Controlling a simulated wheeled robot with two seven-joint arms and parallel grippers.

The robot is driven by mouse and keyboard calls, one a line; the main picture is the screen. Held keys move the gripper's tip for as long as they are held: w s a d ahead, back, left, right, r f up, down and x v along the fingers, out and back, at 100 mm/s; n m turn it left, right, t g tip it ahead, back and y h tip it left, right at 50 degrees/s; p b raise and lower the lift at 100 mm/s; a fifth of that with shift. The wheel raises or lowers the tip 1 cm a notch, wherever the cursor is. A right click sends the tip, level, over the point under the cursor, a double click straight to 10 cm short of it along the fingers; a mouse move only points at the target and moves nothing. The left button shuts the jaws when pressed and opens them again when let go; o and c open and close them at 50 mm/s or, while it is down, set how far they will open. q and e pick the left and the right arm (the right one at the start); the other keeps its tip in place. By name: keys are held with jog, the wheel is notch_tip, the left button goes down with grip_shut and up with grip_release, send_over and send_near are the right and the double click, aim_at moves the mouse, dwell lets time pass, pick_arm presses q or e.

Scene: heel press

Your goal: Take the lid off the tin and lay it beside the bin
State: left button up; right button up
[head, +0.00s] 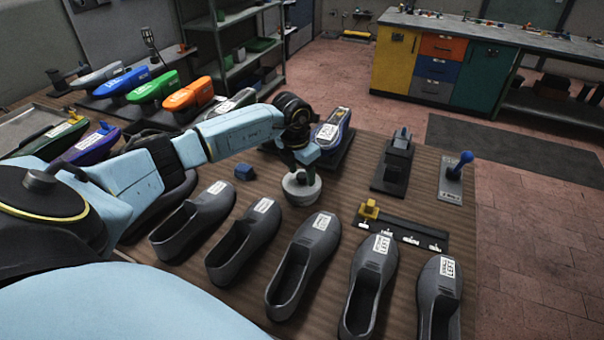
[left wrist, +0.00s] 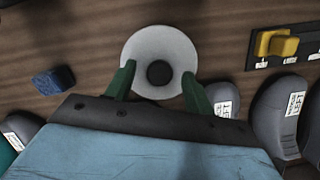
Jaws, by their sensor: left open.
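The pale round tin (head: 301,192) stands on the wooden bench, beyond the row of grey shoes. In the left wrist view its round pale top (left wrist: 159,45) has a dark round knob (left wrist: 159,73) at the middle, which looks like the lid's handle. My left gripper (head: 303,174) is right above the tin, pointing down. In the left wrist view its green fingers (left wrist: 158,80) are open, one on each side of the knob and apart from it. I cannot pick out a bin for certain. My right gripper is not in view.
Grey shoes (head: 303,262) line the near side of the bench. A small blue block (head: 244,172) lies left of the tin. A dark strip with a yellow block (head: 370,209) lies right. A shoe on a stand (head: 334,130) is behind. Bare wood shows between tin and strip.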

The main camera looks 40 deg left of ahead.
aim_at(301, 175)
pick_arm(q)
jog(key=shift+f, duration=0.35)
jog(key=shift+c, duration=0.4)
jog(key=c, duration=0.8)
jog(key=shift+o, duration=0.2)
jog(key=shift+r, duration=0.1)
notch_tip(301, 175, up, 10)
jog(key=shift+b, duration=0.3)
